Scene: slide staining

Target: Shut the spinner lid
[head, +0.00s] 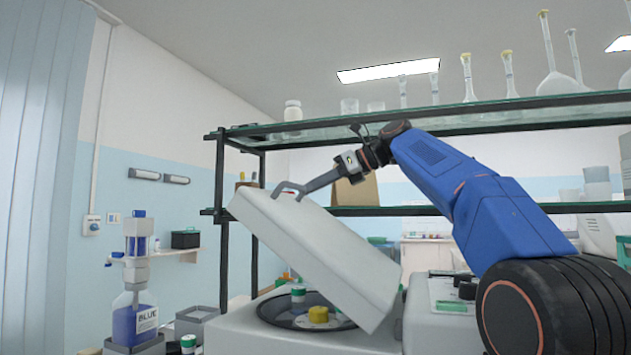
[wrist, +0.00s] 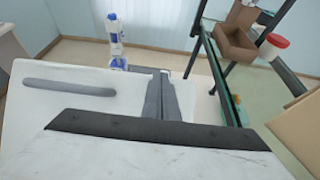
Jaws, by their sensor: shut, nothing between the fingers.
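The spinner lid (head: 320,240) is a pale grey slab, raised and tilted over the spinner body (head: 240,330). Its free edge is high at the left and its lower end is at the right. A grey handle (head: 287,187) sits near the raised edge. In the wrist view the lid (wrist: 60,120) lies under my fingers, with the handle (wrist: 68,88) to their left. My gripper (head: 303,193) is shut and empty, its tips at the lid's outer face beside the handle. It also shows in the wrist view (wrist: 160,75). I cannot tell whether the tips touch the lid.
Beneath the lid, the dark spinner bowl (head: 285,312) holds a yellow-capped piece (head: 318,315). A glass shelf (head: 450,118) with flasks runs above my arm; its black post (head: 219,260) stands behind the lid. A blue-liquid bottle (head: 135,318) stands at the left.

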